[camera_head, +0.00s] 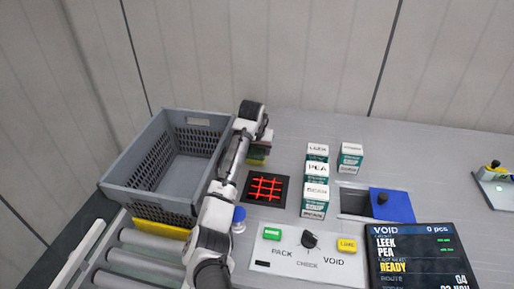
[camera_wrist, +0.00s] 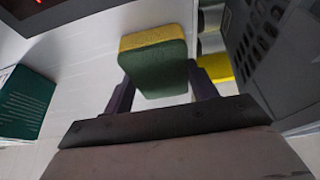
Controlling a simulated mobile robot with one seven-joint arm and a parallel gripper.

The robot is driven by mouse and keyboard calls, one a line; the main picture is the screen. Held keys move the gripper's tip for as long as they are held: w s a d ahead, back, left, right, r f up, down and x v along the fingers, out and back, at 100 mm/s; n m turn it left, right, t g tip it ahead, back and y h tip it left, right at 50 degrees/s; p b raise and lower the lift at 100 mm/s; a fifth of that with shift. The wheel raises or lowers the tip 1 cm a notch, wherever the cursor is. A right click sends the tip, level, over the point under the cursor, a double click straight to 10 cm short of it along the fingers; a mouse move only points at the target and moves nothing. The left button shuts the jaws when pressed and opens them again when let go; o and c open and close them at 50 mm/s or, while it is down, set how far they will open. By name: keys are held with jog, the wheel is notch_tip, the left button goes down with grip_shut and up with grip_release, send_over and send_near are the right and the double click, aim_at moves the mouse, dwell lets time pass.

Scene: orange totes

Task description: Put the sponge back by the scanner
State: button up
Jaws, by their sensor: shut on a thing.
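The sponge (camera_wrist: 155,62), green on one face with a yellow layer, is between the two fingers of my gripper (camera_wrist: 160,88) in the wrist view. My gripper is shut on it. In the head view the sponge (camera_head: 257,154) shows partly below my gripper (camera_head: 258,143), just right of the grey crate. The scanner (camera_head: 266,188), a black square with glowing red lines, lies on the counter a little in front of the sponge. A corner of it shows at the top left of the wrist view (camera_wrist: 30,8). I cannot tell whether the sponge touches the counter.
A grey crate (camera_head: 121,198) stands empty at left, by rollers (camera_head: 148,240). Several small boxes (camera_head: 316,172) stand right of the scanner. A blue-capped bottle (camera_head: 239,220) is beside my arm. A button panel (camera_head: 300,262), a screen (camera_head: 415,255) and a blue lid (camera_head: 393,206) are at right.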

jog(key=shift+f, duration=0.1)
jog(key=o, duration=0.4)
jog(key=shift+f, duration=0.1)
jog(key=o, duration=0.5)
jog(key=b+v, duration=0.2)
jog(key=v, duration=1)
jog(key=shift+w+r+b, duration=0.1)
jog(key=shift+r+b, duration=0.15)
jog(key=shift+b, duration=0.15)
